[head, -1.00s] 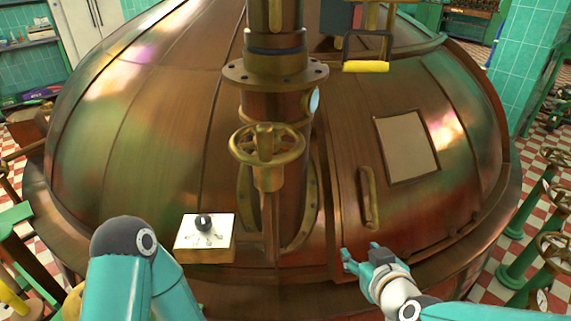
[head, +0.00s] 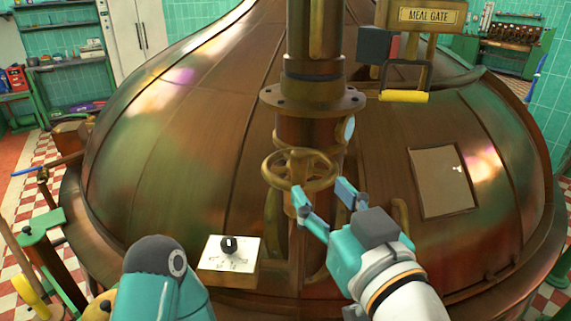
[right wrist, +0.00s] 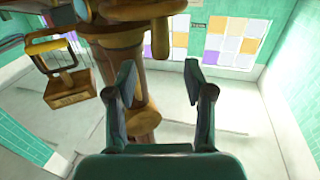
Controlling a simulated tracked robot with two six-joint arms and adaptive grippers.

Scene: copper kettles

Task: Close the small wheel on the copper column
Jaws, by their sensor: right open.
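The small brass wheel (head: 300,169) sits on the front of the copper column (head: 310,129), below its bolted flange. My right gripper (head: 325,203) is open and empty, just below and to the right of the wheel in the head view. Its left finger overlaps the wheel's stem in the picture; I cannot tell whether they touch.
A white dial panel (head: 229,254) sits on the kettle's ledge left of the column. A meal gate sign (head: 432,16) and a yellow-handled lever (head: 404,96) stand at the right. A hatch panel (head: 443,182) is on the copper dome (head: 190,130).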

